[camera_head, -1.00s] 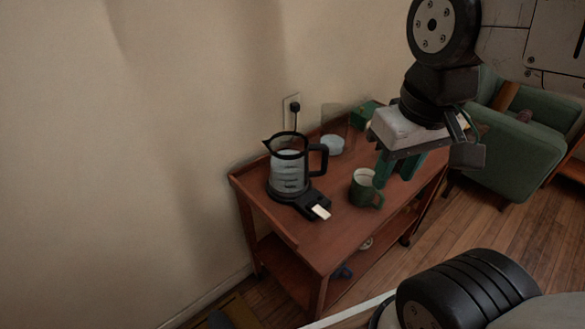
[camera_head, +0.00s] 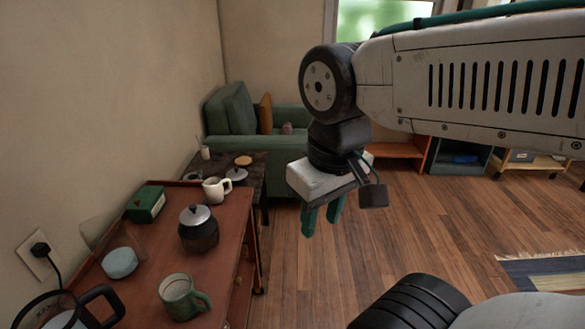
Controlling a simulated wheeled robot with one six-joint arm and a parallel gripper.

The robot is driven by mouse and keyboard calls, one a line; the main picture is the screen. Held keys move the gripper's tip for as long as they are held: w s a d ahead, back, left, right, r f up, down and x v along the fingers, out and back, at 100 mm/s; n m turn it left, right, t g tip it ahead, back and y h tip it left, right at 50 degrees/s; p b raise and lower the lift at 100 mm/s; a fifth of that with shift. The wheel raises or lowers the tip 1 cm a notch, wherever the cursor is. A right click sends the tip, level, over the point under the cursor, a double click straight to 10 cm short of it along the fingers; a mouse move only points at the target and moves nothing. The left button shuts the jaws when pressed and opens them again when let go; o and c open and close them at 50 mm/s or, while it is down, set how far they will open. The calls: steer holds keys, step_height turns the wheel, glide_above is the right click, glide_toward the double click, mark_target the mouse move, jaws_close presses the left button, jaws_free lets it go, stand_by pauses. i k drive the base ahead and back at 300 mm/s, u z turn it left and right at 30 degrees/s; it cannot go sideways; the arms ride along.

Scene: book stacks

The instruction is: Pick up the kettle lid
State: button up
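The glass kettle (camera_head: 70,316) with a black rim and handle is at the bottom left on the wooden trolley, partly cut off by the frame. No lid shows on the part of its rim in view. A silver lid with a dark knob (camera_head: 195,213) sits on a dark pot (camera_head: 199,236) on the trolley. A small silvery round thing (camera_head: 237,174) lies on the dark side table behind; I cannot tell if it is a lid. My gripper (camera_head: 322,218) hangs over the floor right of the trolley, green fingers pointing down, apart and empty.
The trolley (camera_head: 150,265) also holds a green mug (camera_head: 178,298), white mug (camera_head: 213,190), green box (camera_head: 146,204) and pale blue round thing (camera_head: 120,263). A green armchair (camera_head: 232,115) stands behind the side table (camera_head: 256,177). The wooden floor (camera_head: 420,220) right is open.

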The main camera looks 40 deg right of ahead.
mark_target(236, 174)
steer(key=z, duration=0.4)
steer(key=k, duration=0.5)
steer(key=z, duration=0.55)
steer(key=i, duration=0.55)
steer(key=z, duration=0.65)
steer(key=i, duration=1.3)
steer(key=u, duration=0.4)
steer(key=i, duration=0.8)
steer(key=u, duration=1.25)
steer(key=i, duration=0.55)
steer(key=u, duration=0.5)
